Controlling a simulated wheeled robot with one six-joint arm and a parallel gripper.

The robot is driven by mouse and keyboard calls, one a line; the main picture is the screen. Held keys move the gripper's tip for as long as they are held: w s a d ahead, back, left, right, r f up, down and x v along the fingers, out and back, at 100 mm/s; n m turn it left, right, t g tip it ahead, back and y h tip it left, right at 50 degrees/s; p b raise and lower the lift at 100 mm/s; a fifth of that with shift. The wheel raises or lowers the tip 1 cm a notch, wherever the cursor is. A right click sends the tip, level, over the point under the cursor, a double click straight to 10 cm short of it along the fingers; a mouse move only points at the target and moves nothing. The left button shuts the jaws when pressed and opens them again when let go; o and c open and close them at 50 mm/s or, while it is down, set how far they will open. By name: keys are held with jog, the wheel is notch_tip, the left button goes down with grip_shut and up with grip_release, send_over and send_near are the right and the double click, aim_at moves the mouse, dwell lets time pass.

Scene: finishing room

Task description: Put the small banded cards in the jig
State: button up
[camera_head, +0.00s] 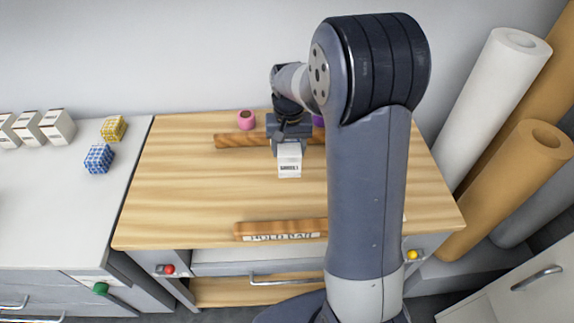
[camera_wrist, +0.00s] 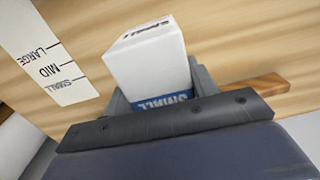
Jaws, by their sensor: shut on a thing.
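My gripper (camera_head: 289,147) is shut on a small white block, the small banded cards (camera_head: 289,163), above the wooden bench. In the wrist view the cards (camera_wrist: 150,62) are between the jaws, with a blue band marked SMALL (camera_wrist: 165,102) near the jaws. A wooden bar (camera_head: 234,141) lies behind the gripper, partly hidden by it. Another wooden bar (camera_head: 280,228) with a white label, seemingly HOLD BAR, lies at the front edge, its right end hidden by my arm. A white strip marked LARGE, MID, SMALL (camera_wrist: 48,60) shows in the wrist view. I cannot tell which parts form the jig.
A pink roll (camera_head: 246,120) and a partly hidden purple thing (camera_head: 318,121) are at the back. Yellow (camera_head: 113,128) and blue (camera_head: 99,158) patterned blocks and white boxes (camera_head: 57,126) stand on the left counter. Large rolls (camera_head: 505,190) lean at right. The bench's left part is clear.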

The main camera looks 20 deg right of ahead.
notch_tip(320, 180, down, 7)
jog(key=shift+r, duration=0.2)
jog(key=shift+f, duration=0.1)
jog(key=o, duration=1.2)
notch_tip(320, 180, up, 12)
jog(key=shift+r, duration=0.15)
